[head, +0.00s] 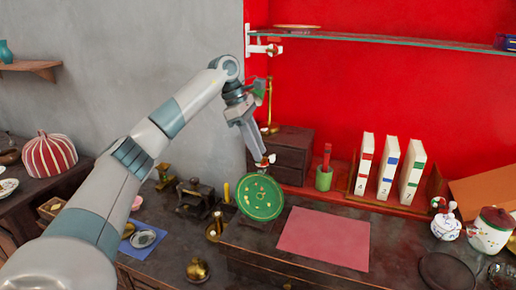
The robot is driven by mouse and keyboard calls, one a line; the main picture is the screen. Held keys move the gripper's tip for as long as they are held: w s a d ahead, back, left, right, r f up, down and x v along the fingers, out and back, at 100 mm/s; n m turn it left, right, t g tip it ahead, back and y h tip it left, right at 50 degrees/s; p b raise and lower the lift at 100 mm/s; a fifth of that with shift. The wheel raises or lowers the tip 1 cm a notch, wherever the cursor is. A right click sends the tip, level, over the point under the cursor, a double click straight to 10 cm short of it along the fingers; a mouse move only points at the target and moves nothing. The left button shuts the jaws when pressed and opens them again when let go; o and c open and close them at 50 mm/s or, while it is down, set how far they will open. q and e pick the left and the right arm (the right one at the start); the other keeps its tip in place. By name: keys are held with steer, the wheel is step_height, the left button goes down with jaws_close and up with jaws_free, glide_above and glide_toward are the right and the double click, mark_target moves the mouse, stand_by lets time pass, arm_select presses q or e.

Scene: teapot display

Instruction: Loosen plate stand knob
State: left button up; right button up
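My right gripper is not in view.
Brass pieces (197,270) and a dark metal device (195,198) stand left of the plate. A dark drawer box (288,150) is behind it, with a green cup (323,179) to the right. The red mat (325,238) is bare. White books (387,167) and jars (490,230) stand farther right.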

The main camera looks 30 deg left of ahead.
arm_select(q)
steer(key=shift+d+f, duration=0.15)
steer(key=shift+f, duration=0.15)
jaws_close()
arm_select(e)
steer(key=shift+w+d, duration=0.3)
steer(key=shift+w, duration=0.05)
